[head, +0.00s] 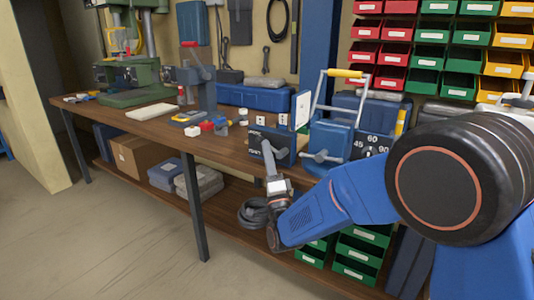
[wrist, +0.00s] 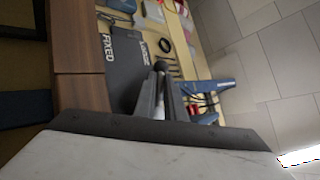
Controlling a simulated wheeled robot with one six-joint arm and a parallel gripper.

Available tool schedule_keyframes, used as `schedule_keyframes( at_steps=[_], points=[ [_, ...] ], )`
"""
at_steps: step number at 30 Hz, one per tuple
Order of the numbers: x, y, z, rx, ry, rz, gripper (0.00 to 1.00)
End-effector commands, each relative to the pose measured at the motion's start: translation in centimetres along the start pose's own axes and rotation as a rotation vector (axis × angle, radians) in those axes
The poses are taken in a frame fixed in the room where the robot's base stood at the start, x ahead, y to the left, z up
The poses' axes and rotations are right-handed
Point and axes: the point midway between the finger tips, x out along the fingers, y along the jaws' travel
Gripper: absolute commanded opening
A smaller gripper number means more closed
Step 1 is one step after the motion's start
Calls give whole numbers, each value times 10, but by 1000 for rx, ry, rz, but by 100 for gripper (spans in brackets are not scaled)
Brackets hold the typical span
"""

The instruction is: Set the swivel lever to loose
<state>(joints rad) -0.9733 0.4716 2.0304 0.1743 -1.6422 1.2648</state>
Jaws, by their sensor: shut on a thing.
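The swivel lever (wrist: 161,67) shows in the wrist view as a dark round end with a pale shaft below it. My gripper (wrist: 158,88) is shut on it, one finger on each side. Behind it is a dark plate (wrist: 121,62) with the word FIXED and a second word that I cannot read clearly. My fingers and the lever hide part of that front. The lever's pivot is hidden, so its exact setting is unclear.
A shelf with a coiled hose (head: 254,212) lies below.

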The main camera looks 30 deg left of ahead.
Motion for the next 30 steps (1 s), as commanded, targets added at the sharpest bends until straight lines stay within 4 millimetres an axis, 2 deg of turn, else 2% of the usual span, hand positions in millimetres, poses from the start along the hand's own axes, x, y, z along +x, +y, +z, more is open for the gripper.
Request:
schedule_keyframes(
  at_steps=[8, 9, 10, 11, 19, 23, 30],
  points=[
    [0, 1, -1, -1, 2, 1, 0],
    [0, 0, -1, -1, 1, 1, 19],
    [0, 0, -1, -1, 1, 1, 26],
    [0, 0, -1, -1, 1, 1, 29],
    [0, 0, 0, -1, 0, 1, 29],
    [-6, 0, 0, -1, 0, 2, 29],
    [-45, 1, 1, -1, -2, 3, 29]
  ],
)
